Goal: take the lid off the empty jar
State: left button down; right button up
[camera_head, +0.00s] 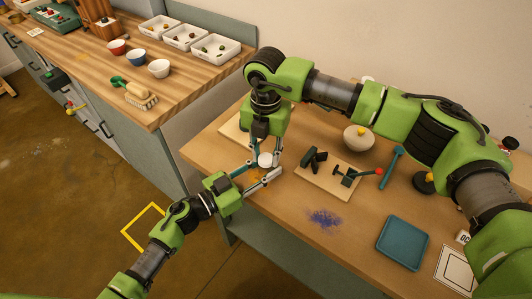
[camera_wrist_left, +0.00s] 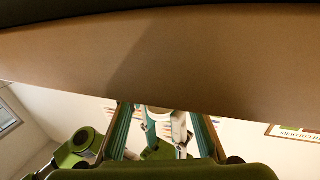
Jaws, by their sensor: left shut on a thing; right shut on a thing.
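A small white round piece, the jar with its lid (camera_head: 265,160), shows at the table's left front edge. In the head view I cannot make out the seam between lid and jar. My left gripper (camera_head: 264,174) reaches in from the lower left and is shut on the jar from the side. My right gripper (camera_head: 262,158) points down from above and is shut around the top, at the lid. Its fingers hide part of the jar. In the left wrist view a pale part of the jar (camera_wrist_left: 160,112) shows between the left fingers.
A board with dark tools (camera_head: 325,180), a pale bowl (camera_head: 358,139), a teal tray (camera_head: 403,242) and a purple powder patch (camera_head: 324,218) are to the right. A wooden counter (camera_head: 95,75) with white bins (camera_head: 216,48) stands at upper left, beyond a gap.

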jog(key=n, duration=0.5)
jog(key=shift+n, duration=0.4)
jog(key=n, duration=1)
jog(key=shift+n, duration=0.3)
jog(key=n, duration=0.5)
jog(key=shift+r, duration=0.1)
jog(key=n, duration=0.5)
jog(key=shift+n, duration=0.4)
jog(key=n, duration=1)
jog(key=shift+n, duration=0.3)
jog(key=n, duration=0.4)
